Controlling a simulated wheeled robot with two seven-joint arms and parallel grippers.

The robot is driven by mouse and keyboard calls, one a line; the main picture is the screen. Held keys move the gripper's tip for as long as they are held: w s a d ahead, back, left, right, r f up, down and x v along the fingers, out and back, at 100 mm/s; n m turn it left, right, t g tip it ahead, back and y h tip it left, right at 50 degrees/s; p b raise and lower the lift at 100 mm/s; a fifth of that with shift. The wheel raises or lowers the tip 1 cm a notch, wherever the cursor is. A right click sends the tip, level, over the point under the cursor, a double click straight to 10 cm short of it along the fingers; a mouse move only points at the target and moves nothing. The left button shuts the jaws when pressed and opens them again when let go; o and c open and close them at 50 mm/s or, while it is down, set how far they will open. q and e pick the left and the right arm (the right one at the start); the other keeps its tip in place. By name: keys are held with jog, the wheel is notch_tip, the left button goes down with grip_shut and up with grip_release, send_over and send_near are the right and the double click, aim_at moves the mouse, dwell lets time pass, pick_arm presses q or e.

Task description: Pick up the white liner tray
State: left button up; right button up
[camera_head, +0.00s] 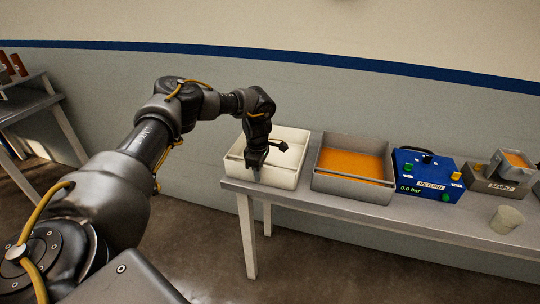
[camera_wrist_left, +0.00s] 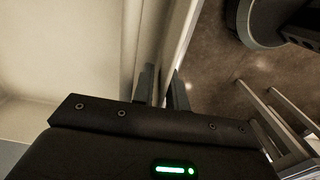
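The white liner tray (camera_head: 295,172) is a deep, open, cream-white box at the left end of the bench. My left gripper (camera_head: 257,174) points down at the tray's front wall, towards its left corner. In the left wrist view the tray (camera_wrist_left: 75,45) fills the left side. The gripper's two fingers (camera_wrist_left: 163,90) stand close together, one on each side of the thin wall, and look shut on it. The lower fingertips are hidden. The tray looks level and low at the bench top; its underside contact cannot be made out. My right gripper is not in view.
A grey tray with orange contents (camera_head: 352,163) stands close to the right of the white tray. Beyond it are a blue control box (camera_head: 428,172), a grey sample box (camera_head: 497,183) and a small cup (camera_head: 507,219). The bench (camera_head: 380,210) ends just left of the white tray.

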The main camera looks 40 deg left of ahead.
pick_arm(q)
jog(key=shift+c, duration=0.4)
grip_shut()
jog(key=shift+r, duration=0.1)
